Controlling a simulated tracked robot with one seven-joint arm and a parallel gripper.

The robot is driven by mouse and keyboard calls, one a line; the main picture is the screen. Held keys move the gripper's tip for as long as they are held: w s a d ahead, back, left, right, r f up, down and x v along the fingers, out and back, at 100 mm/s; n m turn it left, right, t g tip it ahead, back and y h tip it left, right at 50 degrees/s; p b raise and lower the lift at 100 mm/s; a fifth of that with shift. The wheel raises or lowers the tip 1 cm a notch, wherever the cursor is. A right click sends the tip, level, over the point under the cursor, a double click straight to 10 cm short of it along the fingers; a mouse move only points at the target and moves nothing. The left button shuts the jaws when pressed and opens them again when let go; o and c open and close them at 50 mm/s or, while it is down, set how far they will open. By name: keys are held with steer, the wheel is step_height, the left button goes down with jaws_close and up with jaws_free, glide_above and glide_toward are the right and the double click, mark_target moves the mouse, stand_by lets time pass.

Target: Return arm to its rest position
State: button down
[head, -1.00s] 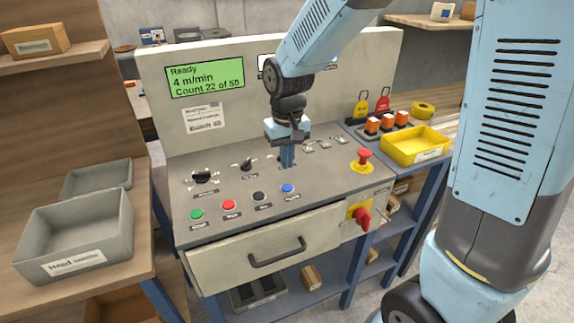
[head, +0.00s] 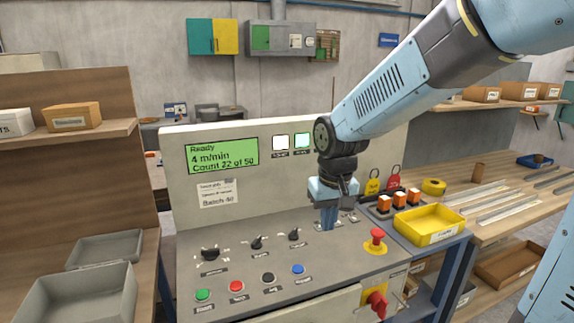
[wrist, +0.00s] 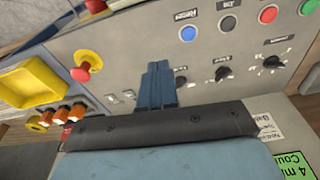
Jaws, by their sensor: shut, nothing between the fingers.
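My gripper (head: 328,218) is shut and empty, its blue fingers pointing down above the grey control panel (head: 225,233). In the wrist view my gripper (wrist: 158,72) shows its two fingers pressed together. In the head view it hangs right of the black knobs and in front of the small switches, partly covering them. I cannot tell its exact height over the panel. The green display (head: 222,156) reads Ready, 4 m/min, Count 22 of 50. Green, red, black and blue buttons line the panel's front.
A red emergency stop (head: 377,236) and a red rotary switch (head: 376,303) are at the panel's right. A yellow tray (head: 430,238) and orange-topped blocks (head: 399,197) stand beside it. Grey bins (head: 78,300) are at left. The space above the panel's left part is clear.

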steer(key=s+d+r+m+t, duration=0.3)
steer(key=s+d+r+t, duration=0.1)
steer(key=s+d+r, duration=0.6)
steer(key=s+d, duration=0.3)
steer(key=d, duration=0.1)
steer(key=shift+s, duration=0.35)
steer(key=shift+r, duration=0.1)
